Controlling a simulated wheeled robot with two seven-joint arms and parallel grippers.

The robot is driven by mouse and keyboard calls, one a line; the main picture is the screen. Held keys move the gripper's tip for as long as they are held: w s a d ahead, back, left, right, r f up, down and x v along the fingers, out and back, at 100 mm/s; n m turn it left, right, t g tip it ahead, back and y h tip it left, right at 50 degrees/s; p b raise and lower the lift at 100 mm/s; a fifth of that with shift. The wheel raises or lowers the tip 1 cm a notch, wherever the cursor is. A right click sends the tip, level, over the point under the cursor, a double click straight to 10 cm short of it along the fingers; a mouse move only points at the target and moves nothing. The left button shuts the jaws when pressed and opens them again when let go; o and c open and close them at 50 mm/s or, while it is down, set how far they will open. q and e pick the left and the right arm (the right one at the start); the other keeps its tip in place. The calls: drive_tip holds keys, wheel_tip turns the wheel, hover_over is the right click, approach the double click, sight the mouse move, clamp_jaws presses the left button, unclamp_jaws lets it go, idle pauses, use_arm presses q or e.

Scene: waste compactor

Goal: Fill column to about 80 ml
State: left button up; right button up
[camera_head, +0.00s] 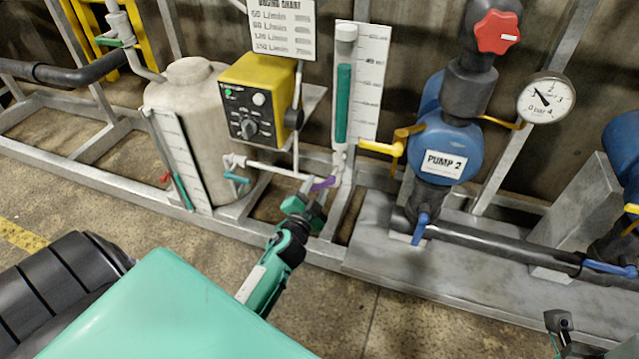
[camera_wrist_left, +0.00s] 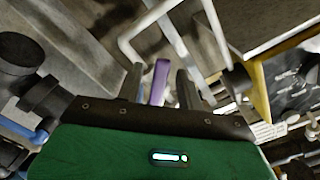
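The column (camera_head: 343,95) is a clear upright tube with green liquid in its lower and middle part. The liquid's top lies near the second label from the top of the scale board (camera_head: 369,85); its numbers are too small to read surely. A purple valve lever (camera_head: 323,184) sits at the column's foot. My left gripper (camera_head: 308,205) is just below and left of it. In the left wrist view, the purple lever (camera_wrist_left: 160,82) stands between two spread fingers, with gaps either side. My right gripper (camera_head: 558,322) shows partly at the lower right, its fingers unclear.
A yellow dosing box (camera_head: 259,98) and a pale tank (camera_head: 188,125) stand left of the column. A yellow-handled valve (camera_head: 390,147) and blue Pump 2 (camera_head: 443,150) with a gauge (camera_head: 545,98) stand right. A metal frame rail (camera_head: 330,252) runs below the column.

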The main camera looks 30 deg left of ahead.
sight(316, 189)
use_arm(q)
drive_tip(key=shift+x, duration=1.6)
clamp_jaws()
